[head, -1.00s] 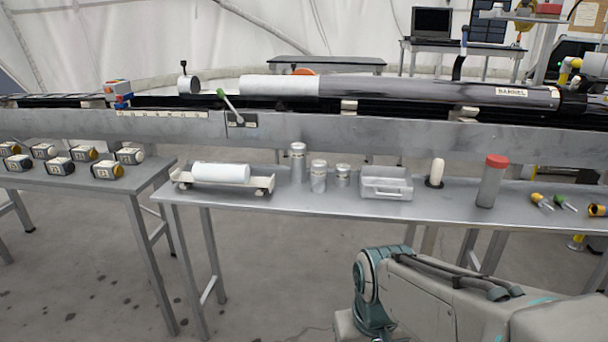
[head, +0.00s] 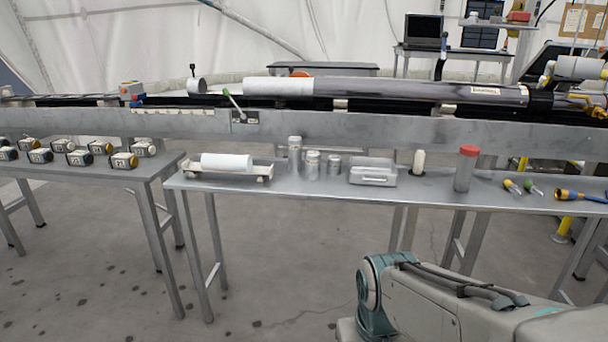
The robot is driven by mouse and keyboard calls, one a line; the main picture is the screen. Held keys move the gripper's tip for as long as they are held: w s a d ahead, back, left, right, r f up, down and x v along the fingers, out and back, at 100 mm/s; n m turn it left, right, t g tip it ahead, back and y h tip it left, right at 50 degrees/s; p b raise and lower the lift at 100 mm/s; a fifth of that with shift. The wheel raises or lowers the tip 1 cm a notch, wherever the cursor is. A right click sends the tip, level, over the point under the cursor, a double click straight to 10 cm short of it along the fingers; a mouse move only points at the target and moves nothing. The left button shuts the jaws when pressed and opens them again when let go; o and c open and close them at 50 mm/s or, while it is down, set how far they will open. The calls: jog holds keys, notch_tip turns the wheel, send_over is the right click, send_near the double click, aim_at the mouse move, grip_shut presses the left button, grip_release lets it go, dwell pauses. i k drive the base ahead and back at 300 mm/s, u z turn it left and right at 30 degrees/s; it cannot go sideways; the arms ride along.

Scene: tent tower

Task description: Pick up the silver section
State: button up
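No label marks a silver section clearly. Several silver cylinders stand upright on the metal bench (head: 225,190): a tall one (head: 295,155), a shorter one (head: 313,165) and a small one (head: 334,166). A pale white-grey cylinder (head: 226,162) lies on its side on a low cradle (head: 262,177) to their left. Behind, a light silver-white length (head: 278,87) joins the dark barrel (head: 420,93) on the long rail. My arm shows at the lower right, but my gripper is out of view.
A grey lidded box (head: 373,172), a white rounded piece (head: 418,161) and a red-capped canister (head: 465,168) stand farther right on the bench. Several small labelled blocks sit on the left table (head: 150,171). The floor in front of the bench is open.

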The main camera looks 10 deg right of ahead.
aim_at(313, 157)
jog(key=z, duration=1.6)
jog(key=i, duration=1.3)
jog(key=u, duration=2)
